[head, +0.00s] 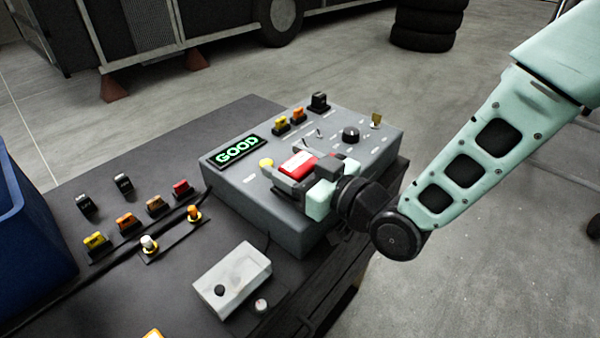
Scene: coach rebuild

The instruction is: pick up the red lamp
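A small red lamp (182,188) with a dark base stands on the dark bench top, at the right end of a row of coloured lamps, left of the grey test box (290,215). My gripper (305,172) is over the box, right of the red lamp and well apart from it. Its dark fingers are spread, and the red lamp is not between them. A larger red block (298,163) with a pale edge shows at the fingers; I cannot tell whether it is part of the box or touches them.
Yellow (96,241), orange (127,221) and amber (156,205) lamps share the row. Two black pieces (123,183) lie behind. A strip with two small bulbs (148,244) is in front. The box has a lit GOOD display (238,150). A white box (232,280) and blue bin (30,250) stand nearby.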

